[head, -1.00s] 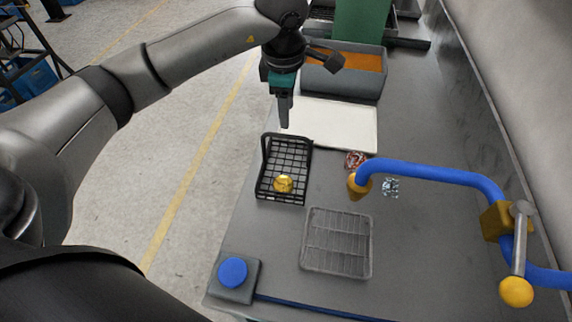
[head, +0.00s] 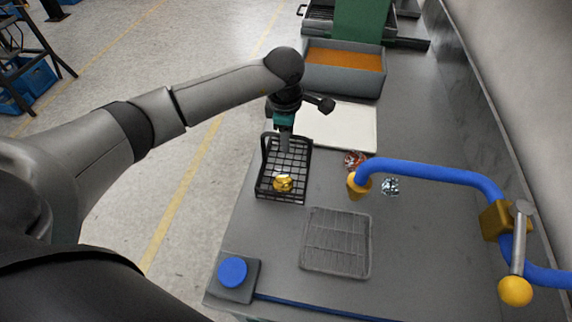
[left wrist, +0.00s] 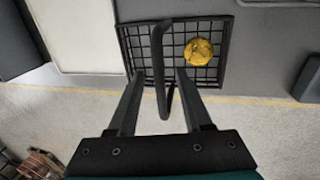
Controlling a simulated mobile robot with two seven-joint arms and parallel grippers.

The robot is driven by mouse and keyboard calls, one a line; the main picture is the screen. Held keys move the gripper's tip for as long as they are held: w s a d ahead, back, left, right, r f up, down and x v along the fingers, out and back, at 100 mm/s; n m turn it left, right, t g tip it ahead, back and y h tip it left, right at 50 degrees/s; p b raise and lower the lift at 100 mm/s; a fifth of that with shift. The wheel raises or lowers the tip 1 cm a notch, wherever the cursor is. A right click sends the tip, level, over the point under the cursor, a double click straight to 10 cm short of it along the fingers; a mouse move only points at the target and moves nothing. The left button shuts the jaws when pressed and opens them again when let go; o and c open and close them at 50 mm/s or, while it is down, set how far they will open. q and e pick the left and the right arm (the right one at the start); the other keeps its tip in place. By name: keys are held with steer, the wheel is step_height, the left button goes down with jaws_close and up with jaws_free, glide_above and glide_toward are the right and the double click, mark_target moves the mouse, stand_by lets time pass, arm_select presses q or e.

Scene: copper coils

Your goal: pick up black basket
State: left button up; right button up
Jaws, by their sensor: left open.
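The black basket (head: 291,163) is a shallow wire-mesh basket with a raised handle, at the left edge of the grey workbench in the head view. A yellow lump (head: 283,183) lies in its near end. My left gripper (head: 286,146) points down over the basket's far part, near the handle. In the left wrist view the gripper (left wrist: 160,74) is open, and the handle (left wrist: 158,50) shows between its two fingers. The basket's mesh (left wrist: 176,22) lies beyond the fingertips. I cannot tell whether a finger touches the handle. My right gripper is out of view.
A white tray (head: 345,124) and a grey bin with orange content (head: 343,82) stand behind. A grey wire rack (head: 336,243) and a blue button box (head: 233,273) are nearer. A blue pipe (head: 430,171) crosses the right side. The wall edges the bench on the right.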

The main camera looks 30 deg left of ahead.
arm_select(q)
jaws_close()
steer(key=shift+r, duration=0.1)
stand_by(1.2)
